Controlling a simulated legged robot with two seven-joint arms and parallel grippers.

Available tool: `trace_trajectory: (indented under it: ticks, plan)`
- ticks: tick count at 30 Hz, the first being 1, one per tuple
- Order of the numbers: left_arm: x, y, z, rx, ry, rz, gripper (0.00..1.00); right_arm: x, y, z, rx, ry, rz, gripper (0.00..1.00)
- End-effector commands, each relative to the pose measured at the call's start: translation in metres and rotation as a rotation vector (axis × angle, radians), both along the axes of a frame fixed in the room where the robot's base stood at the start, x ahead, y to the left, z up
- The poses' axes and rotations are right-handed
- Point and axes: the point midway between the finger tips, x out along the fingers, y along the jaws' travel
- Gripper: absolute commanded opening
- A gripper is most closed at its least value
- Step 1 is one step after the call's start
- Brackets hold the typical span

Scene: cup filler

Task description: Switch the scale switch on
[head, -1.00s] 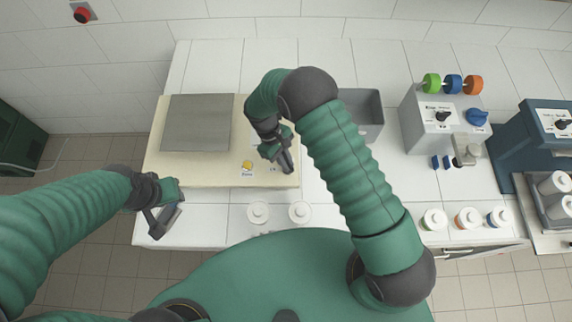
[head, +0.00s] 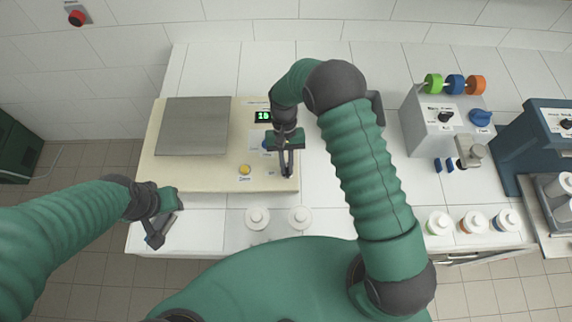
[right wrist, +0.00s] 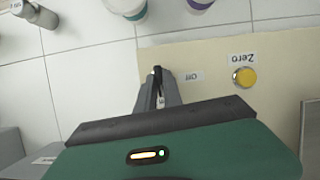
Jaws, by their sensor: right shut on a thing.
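The cream scale (head: 215,180) has a grey weighing plate (head: 193,125) and a lit green display (head: 263,117), partly hidden by my right arm. My right gripper (head: 287,172) is over the scale's front right corner, fingers pointing down to the front panel. In the right wrist view my right gripper (right wrist: 158,76) is shut on a small dark piece beside the "Off" label, at the scale switch (right wrist: 157,70). The switch is mostly hidden by the fingers, so its setting is unclear. My left gripper (head: 160,232) hangs near the table's front left edge, its jaw gap unclear.
A yellow Zero button (head: 244,170) lies left of my right gripper; it also shows in the right wrist view (right wrist: 244,77). Two white-lidded cups (head: 257,217) stand in front of the scale. A grey dispenser (head: 440,115) stands right, with several lidded containers (head: 472,221) before it.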

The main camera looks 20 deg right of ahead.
Motion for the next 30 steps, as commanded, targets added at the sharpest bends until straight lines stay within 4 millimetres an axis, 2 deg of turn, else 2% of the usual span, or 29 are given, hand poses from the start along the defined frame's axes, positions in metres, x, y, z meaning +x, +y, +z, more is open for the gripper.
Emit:
trace_trajectory:
  ticks: [9, 23, 24, 28, 30]
  plan:
    - [0.0, 0.0, -0.0008, 0.0, 0.0, 0.0, 0.36, 0.0044, -0.0011, 0.0023, 0.0, -0.012, -0.094, 0.0]
    - [0.0, 0.0, -0.0009, 0.0, 0.0, 0.0, 0.36, 0.0041, -0.0007, 0.0023, 0.0, -0.011, -0.106, 0.0]
    - [0.0, 0.0, -0.0009, 0.0, 0.0, 0.0, 0.36, 0.0041, -0.0007, 0.0023, 0.001, -0.011, -0.105, 0.16]
    - [-0.0001, 0.0, -0.001, 0.0, 0.0, 0.0, 0.36, 0.0028, -0.0006, 0.0014, 0.001, -0.007, -0.104, 0.33]
    - [0.0, 0.0, -0.0011, 0.0, 0.0, 0.0, 0.36, 0.0022, -0.0005, 0.001, 0.0, -0.006, -0.103, 0.33]
